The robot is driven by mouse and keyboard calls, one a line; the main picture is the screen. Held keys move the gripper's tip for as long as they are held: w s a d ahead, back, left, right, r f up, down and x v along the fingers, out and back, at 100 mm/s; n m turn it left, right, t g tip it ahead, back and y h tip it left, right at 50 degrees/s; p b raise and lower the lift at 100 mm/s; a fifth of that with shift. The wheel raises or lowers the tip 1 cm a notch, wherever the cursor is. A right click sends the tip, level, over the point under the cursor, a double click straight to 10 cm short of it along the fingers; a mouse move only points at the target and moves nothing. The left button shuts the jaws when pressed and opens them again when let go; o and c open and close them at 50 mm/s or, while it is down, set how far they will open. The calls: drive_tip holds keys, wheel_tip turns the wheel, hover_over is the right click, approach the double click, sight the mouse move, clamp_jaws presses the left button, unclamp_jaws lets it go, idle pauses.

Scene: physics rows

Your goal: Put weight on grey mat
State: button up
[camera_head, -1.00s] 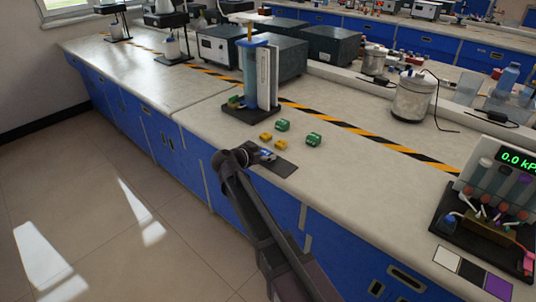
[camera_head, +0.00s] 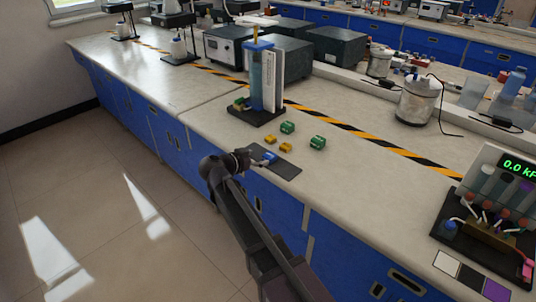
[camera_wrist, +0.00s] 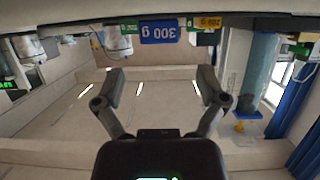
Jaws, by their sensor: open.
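In the wrist view this weight (camera_wrist: 160,33) reads "300 g", upside down. My gripper (camera_head: 245,158) is just left of the blue weight, at the bench edge. In the wrist view my gripper (camera_wrist: 160,84) has its two fingers wide apart with nothing between them, and the blue weight lies beyond the fingertips.
A pressure rig (camera_head: 485,205) and small colour squares (camera_head: 471,276) are at right. Bench between is clear.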

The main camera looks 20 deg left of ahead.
drive_tip(key=p+v, duration=0.1)
drive_tip(key=v, duration=0.4)
drive_tip(key=shift+s+r, duration=0.1)
drive_tip(key=shift+s, duration=0.15)
drive_tip(key=shift+w, duration=0.2)
idle(2.0)
